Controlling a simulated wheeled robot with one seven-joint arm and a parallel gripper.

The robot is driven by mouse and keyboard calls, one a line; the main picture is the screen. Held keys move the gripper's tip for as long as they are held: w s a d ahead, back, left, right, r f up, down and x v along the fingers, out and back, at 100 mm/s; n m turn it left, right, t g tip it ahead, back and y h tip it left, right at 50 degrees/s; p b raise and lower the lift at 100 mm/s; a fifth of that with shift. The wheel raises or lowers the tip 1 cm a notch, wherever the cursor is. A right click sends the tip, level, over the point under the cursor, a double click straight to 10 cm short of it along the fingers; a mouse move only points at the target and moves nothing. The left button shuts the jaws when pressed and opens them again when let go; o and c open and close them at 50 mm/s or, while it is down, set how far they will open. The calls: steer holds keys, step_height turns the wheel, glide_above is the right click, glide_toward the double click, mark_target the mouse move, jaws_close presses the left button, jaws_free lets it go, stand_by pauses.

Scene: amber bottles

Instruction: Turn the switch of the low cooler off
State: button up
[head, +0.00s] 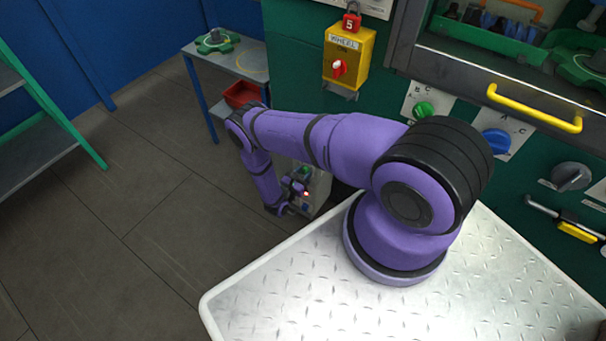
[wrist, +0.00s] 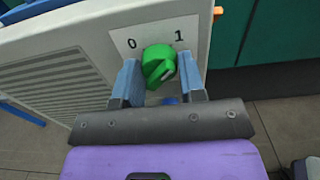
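The low cooler (wrist: 70,60) is a pale grey box with a louvred side in the wrist view.
A small table (head: 240,62) holds a green handwheel, with a red bin (head: 241,93) below. On the green machine are a yellow WHEEL switch box (head: 347,58), another green knob (head: 424,110), a blue knob (head: 496,141) and a yellow handle (head: 535,108).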

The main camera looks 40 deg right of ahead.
steer(key=shift+n, duration=0.4)
steer(key=n, duration=0.2)
steer(key=shift+n, duration=0.4)
steer(key=n, duration=0.5)
steer(key=shift+n, duration=0.3)
steer(key=n, duration=0.8)
steer(key=shift+s+n, duration=0.1)
steer(key=shift+n, duration=0.2)
steer(key=o, duration=0.9)
